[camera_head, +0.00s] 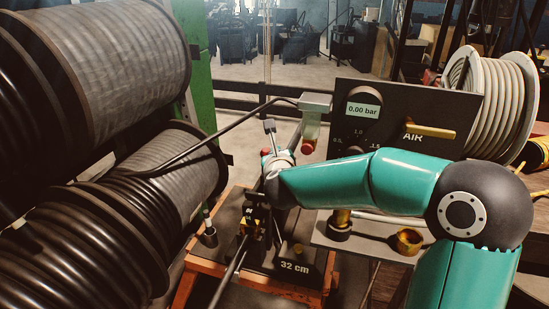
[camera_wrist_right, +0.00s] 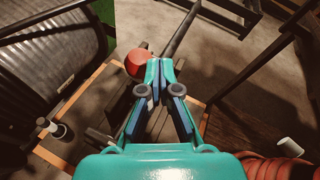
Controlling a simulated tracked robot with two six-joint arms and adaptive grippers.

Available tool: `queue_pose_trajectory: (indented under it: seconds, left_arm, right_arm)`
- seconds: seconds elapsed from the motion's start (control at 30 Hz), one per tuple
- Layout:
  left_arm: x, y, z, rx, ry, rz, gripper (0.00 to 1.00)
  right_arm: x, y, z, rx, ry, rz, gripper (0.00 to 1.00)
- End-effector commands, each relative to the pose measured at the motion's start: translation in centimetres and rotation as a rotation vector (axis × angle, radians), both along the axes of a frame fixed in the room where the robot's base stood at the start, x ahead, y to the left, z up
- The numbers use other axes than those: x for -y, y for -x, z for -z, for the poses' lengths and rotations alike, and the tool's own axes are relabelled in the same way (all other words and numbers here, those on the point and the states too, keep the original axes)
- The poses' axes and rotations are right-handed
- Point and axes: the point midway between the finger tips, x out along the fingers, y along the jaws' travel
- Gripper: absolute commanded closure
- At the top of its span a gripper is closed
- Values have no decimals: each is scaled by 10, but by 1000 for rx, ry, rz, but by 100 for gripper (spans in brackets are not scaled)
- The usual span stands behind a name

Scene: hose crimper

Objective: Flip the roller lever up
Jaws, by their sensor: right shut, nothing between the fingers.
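A red ball knob (camera_wrist_right: 138,63), which looks like the lever's end, shows in the wrist view just left of my right gripper's fingertips. The lever's shaft is mostly hidden, so I cannot tell its angle or whether the fingers touch the knob. My right gripper (camera_wrist_right: 158,68) is shut and empty, its teal fingers meeting at the tips. In the head view my wrist and forearm cover the gripper above the orange-framed bench (camera_head: 255,287) marked 32 cm. My left gripper is not in view.
Large hose reels (camera_head: 110,55) stand on the left beside a green post (camera_head: 200,65). A black air panel (camera_head: 440,105) reading 0.00 bar and a pale hose coil (camera_head: 505,90) stand at the right. A brass cup (camera_head: 409,240) is on the plate below my forearm.

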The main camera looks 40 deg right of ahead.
Motion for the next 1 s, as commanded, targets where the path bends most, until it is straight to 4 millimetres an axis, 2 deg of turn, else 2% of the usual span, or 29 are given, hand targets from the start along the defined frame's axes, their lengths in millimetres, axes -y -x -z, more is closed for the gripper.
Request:
queue_pose_trajectory:
  seconds: [0.03, 0.1, 0.43, 0.63, 1.0]
  left_arm:
    - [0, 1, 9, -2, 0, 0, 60]
    - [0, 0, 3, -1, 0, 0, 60]
    - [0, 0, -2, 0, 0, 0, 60]
    - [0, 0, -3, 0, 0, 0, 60]
    - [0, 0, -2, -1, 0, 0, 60]
  right_arm:
    - [-6, 7, 2, 5, 0, -2, 100]
    - [-14, 20, -11, 6, 2, -1, 100]
    - [-49, 63, -38, 4, -1, -4, 100]
    - [-56, 73, -43, 1, 1, -4, 100]
    - [-57, 73, -42, 1, -1, -2, 100]
